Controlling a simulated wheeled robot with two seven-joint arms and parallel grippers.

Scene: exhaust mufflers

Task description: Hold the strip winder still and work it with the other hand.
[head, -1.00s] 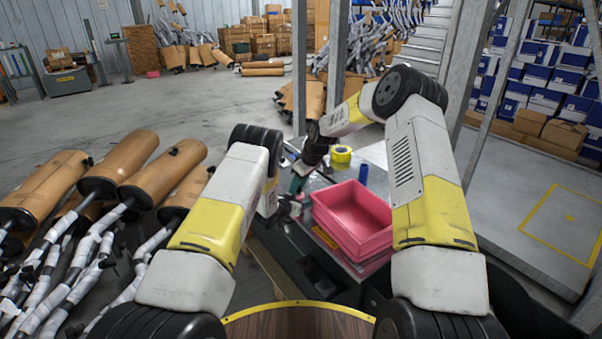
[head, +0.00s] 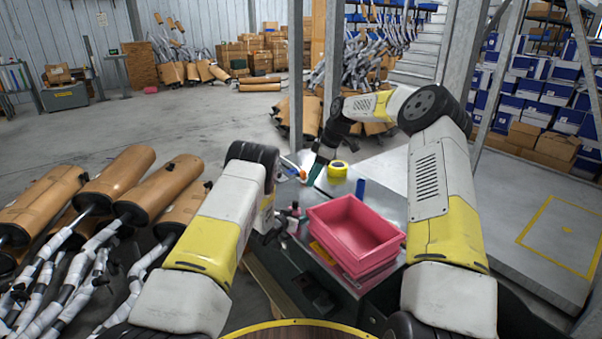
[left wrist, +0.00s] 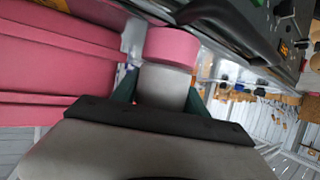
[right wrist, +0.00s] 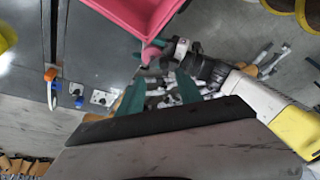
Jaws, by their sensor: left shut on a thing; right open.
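My left gripper (head: 289,219) is at the left side of the pink bin, above the metal table. In the left wrist view its teal fingers (left wrist: 160,92) are shut on a grey piece with a round pink end (left wrist: 170,48), seemingly the strip winder. The pink end also shows in the right wrist view (right wrist: 151,55), beyond my right fingers. My right gripper (head: 316,170) is farther back over the table, apart from the winder. In the right wrist view its teal fingers (right wrist: 158,95) are spread with nothing between them. Much of the winder is hidden by my left gripper.
A small orange-and-white item (right wrist: 50,76) lies near the edge. Wrapped mufflers (head: 115,185) are at the left.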

